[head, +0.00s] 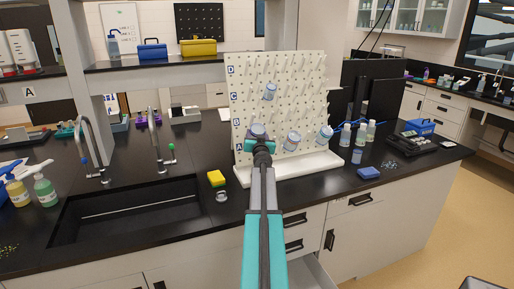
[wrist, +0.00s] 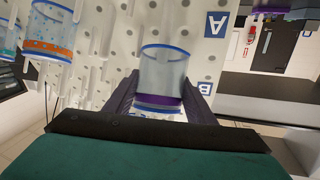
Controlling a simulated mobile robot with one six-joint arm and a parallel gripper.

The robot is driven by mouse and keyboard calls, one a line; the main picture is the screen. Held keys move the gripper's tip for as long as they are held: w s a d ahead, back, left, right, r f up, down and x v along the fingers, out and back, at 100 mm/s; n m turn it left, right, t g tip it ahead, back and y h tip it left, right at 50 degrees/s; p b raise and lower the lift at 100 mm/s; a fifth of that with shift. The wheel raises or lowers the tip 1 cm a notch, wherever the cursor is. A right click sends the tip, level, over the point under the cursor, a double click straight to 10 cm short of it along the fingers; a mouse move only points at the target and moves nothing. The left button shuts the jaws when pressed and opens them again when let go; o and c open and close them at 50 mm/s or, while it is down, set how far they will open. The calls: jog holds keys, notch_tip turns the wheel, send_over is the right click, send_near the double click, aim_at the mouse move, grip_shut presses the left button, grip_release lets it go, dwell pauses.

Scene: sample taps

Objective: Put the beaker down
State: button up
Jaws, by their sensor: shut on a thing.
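A clear beaker (wrist: 163,72) with a blue rim and a purple band sits between the dark fingers of my gripper (wrist: 162,98), which is shut on it. In the head view the beaker (head: 258,131) shows just above my gripper (head: 262,146), in front of the lower left of the white pegboard rack (head: 305,78). The wrist view is turned over, with the rack's A label upside down. I cannot tell whether the beaker touches a peg or the board.
Other beakers hang on the rack, one higher up (head: 270,91) and two to the right (head: 293,141) (head: 326,135). A yellow sponge (head: 216,178) lies left of the rack's white tray (head: 290,170). The sink (head: 135,205) is at left. Bottles (head: 360,134) stand at right.

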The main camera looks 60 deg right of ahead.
jog(key=shift+f+b, duration=0.3)
jog(key=shift+f, duration=0.65)
jog(key=shift+a, duration=0.1)
notch_tip(320, 180, down, 4)
jog(key=b, duration=0.3)
jog(key=shift+f, duration=0.1)
jog(key=o, duration=1)
jog(key=shift+f, duration=0.2)
